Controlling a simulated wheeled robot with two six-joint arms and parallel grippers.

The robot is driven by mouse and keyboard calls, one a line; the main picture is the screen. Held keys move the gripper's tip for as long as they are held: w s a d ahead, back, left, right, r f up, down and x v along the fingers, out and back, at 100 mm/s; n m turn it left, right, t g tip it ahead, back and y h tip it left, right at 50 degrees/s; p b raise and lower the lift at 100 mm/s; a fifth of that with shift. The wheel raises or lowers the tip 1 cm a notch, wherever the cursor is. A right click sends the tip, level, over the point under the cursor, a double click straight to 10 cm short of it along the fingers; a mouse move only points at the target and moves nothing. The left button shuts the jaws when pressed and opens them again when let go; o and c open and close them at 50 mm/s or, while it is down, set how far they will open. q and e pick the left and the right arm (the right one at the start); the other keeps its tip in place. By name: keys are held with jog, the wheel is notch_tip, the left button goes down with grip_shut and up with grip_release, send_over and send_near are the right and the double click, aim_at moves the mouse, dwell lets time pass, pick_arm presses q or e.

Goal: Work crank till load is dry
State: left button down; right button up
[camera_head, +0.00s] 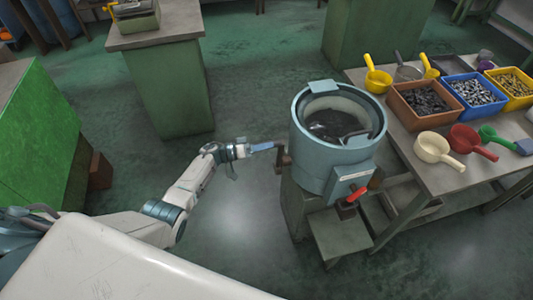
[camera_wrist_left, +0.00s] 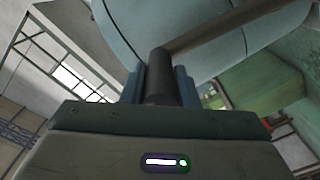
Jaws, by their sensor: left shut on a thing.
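The blue-grey round dryer (camera_head: 312,150) stands on a green stand, its top open. A dark load (camera_head: 335,122) shows inside the drum; I cannot tell how wet it is. The crank (camera_head: 283,158) is on the dryer's left side. My left gripper (camera_head: 272,146) is at the crank. In the left wrist view, the gripper (camera_wrist_left: 160,85) is shut on the dark upright crank handle (camera_wrist_left: 159,68), with a finger on each side. The crank's brown arm (camera_wrist_left: 215,28) runs from the handle to the upper right, in front of the dryer body (camera_wrist_left: 130,30). My right gripper is not in view.
A red-handled lever (camera_head: 357,194) is at the dryer's front. To the right, a table holds brown (camera_head: 403,112), blue (camera_head: 478,113) and yellow bins of small metal parts, with several scoops. A green cabinet (camera_head: 168,90) stands behind. Floor left of the dryer is clear.

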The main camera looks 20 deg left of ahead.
pick_arm(q)
jog(key=shift+w+a+r, duration=0.1)
jog(key=shift+w+a, duration=0.45)
jog(key=shift+w, duration=0.25)
jog(key=c, duration=1.1)
grip_release()
jog(key=b+v, duration=0.2)
jog(key=v, duration=0.8)
jog(key=shift+s+a, duration=0.25)
jog(key=shift+a, duration=0.1)
